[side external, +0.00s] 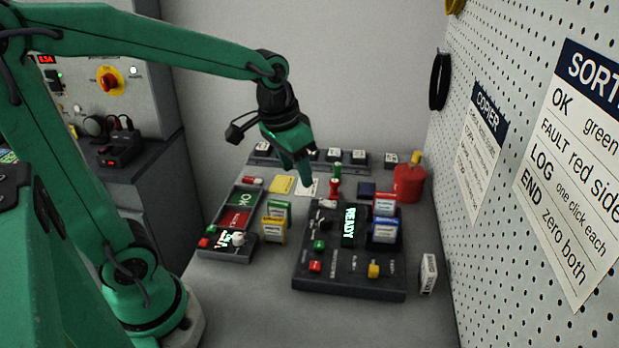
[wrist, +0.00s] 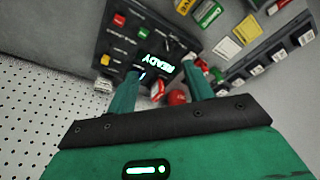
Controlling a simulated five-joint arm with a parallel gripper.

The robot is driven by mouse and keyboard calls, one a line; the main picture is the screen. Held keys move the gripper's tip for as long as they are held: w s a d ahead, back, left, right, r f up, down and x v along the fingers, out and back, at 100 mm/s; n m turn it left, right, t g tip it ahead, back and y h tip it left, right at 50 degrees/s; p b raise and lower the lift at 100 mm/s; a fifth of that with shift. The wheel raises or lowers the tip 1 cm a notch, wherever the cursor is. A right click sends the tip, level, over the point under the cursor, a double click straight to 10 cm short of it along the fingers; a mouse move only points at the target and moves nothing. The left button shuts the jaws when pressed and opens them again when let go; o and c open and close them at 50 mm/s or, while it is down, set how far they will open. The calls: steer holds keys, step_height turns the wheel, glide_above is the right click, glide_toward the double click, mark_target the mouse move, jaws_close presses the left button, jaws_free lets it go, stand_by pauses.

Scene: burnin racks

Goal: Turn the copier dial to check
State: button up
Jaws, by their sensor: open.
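The copier (side external: 340,284) is a dark panel on the bench with a lit READY display (side external: 349,226). It also shows in the wrist view (wrist: 118,42) at the upper left, its READY display (wrist: 160,70) close to the fingers. A small dark knob with a pale mark (side external: 327,204) sits at the panel's far left; I cannot read its setting, nor tell surely that it is the dial. My gripper (side external: 304,182) hangs above the panel's far edge, open and empty. In the wrist view its two fingers (wrist: 166,80) are apart, with bench items beyond them.
Red and blue boxes (side external: 384,218) stand on the copier's right part. A red can (side external: 408,184) stands behind right. A pegboard wall (side external: 505,130) bounds the right. The front bench is clear.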

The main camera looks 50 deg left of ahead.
mark_target(325, 218)
steer(key=w+f+g, duration=0.1)
steer(key=w+f, duration=0.2)
steer(key=w+a+f+g, duration=0.1)
steer(key=w+f, duration=0.5)
steer(key=shift+a+f+g, duration=0.2)
steer(key=shift+f+g, duration=0.15)
steer(key=shift+g, duration=0.05)
steer(key=shift+f, duration=3.9)
steer(key=c, duration=1)
